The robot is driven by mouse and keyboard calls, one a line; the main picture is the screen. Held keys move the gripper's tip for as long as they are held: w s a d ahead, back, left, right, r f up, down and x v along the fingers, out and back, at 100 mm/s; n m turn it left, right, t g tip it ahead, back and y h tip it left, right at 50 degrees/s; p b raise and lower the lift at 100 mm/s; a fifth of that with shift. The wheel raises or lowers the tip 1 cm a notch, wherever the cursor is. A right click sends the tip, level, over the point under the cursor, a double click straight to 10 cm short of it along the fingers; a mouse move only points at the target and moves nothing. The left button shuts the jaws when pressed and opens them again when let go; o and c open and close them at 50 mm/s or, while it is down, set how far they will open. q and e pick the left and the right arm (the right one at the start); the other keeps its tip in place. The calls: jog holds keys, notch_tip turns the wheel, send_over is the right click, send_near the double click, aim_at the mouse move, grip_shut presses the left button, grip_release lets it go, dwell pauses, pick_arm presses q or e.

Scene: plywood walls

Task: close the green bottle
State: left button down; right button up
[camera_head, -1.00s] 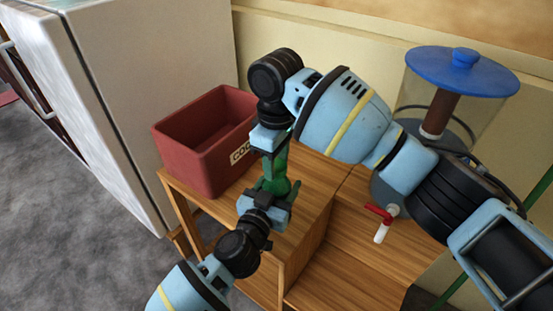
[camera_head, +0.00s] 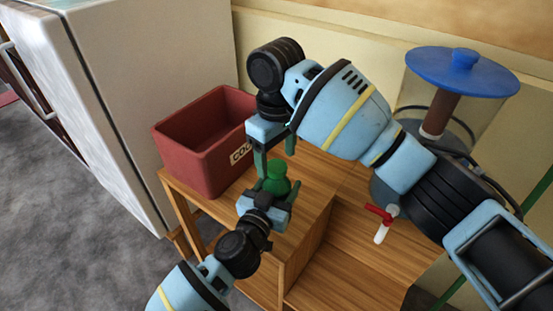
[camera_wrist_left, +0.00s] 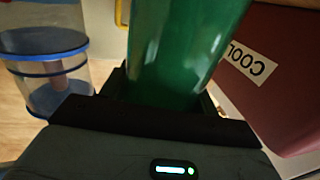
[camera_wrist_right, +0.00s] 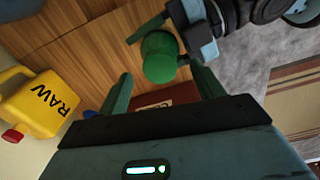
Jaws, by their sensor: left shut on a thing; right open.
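The green bottle (camera_head: 275,186) stands above the wooden cabinet top. My left gripper (camera_head: 266,206) is shut on its body; in the left wrist view the bottle (camera_wrist_left: 185,50) rises between the fingers. The bottle's top is a rounded green knob, seen from above in the right wrist view (camera_wrist_right: 160,58); I cannot tell whether it is tight. My right gripper (camera_head: 276,152) is open and empty just above the bottle top, fingers pointing down and apart from it. Both its fingers (camera_wrist_right: 163,88) show in the right wrist view, with the knob beyond their tips.
A red crate (camera_head: 181,151) stands on the wooden cabinet (camera_head: 310,195), close behind my grippers. A drink dispenser (camera_head: 462,72) with a blue lid and red tap is at right. A yellow jug marked RAW (camera_wrist_right: 38,103) shows in the right wrist view. A white fridge (camera_head: 155,80) is at left.

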notch_tip(320, 180, up, 10)
dwell(0.4)
jog(key=shift+r, duration=0.1)
pick_arm(q)
jog(key=shift+c, duration=1.5)
grip_release()
jog(key=p+v, duration=0.1)
jog(key=v, duration=0.7)
pick_arm(e)
notch_tip(320, 180, up, 3)
jog(key=shift+s+r, duration=0.15)
jog(key=shift+r, duration=0.05)
